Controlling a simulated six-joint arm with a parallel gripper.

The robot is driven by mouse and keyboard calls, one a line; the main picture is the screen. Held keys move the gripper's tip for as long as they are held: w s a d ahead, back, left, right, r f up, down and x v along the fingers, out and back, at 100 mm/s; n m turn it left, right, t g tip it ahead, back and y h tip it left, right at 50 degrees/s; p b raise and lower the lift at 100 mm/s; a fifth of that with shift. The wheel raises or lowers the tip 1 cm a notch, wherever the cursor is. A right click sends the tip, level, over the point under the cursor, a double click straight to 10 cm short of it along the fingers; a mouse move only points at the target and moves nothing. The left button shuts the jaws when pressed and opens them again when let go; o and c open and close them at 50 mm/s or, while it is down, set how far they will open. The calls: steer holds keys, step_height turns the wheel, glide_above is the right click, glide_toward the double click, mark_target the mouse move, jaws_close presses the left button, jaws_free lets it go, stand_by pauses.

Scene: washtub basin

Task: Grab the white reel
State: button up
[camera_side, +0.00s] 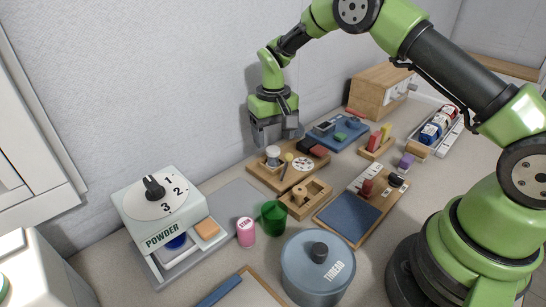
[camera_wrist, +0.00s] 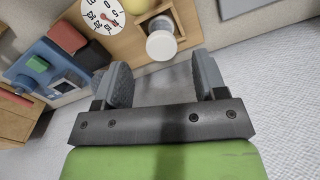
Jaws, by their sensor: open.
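The white reel (camera_side: 273,156) stands upright at the left end of a wooden board (camera_side: 262,174). In the wrist view the white reel (camera_wrist: 161,42) shows just beyond the fingertips, close to the right finger. My gripper (camera_side: 275,138) hangs above the reel in the side view. In the wrist view my gripper (camera_wrist: 162,78) is open, with nothing between its fingers. No contact between the fingers and the reel is visible.
A blue tray (camera_side: 340,132) lies behind. The wall is close behind.

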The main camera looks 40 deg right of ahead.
mark_target(273, 149)
step_height(273, 149, down, 4)
steer(key=shift+a+f, duration=0.15)
steer(key=shift+f, duration=0.1)
steer(key=c, duration=1.1)
steer(key=shift+o, duration=0.2)
steer(key=shift+r, duration=0.15)
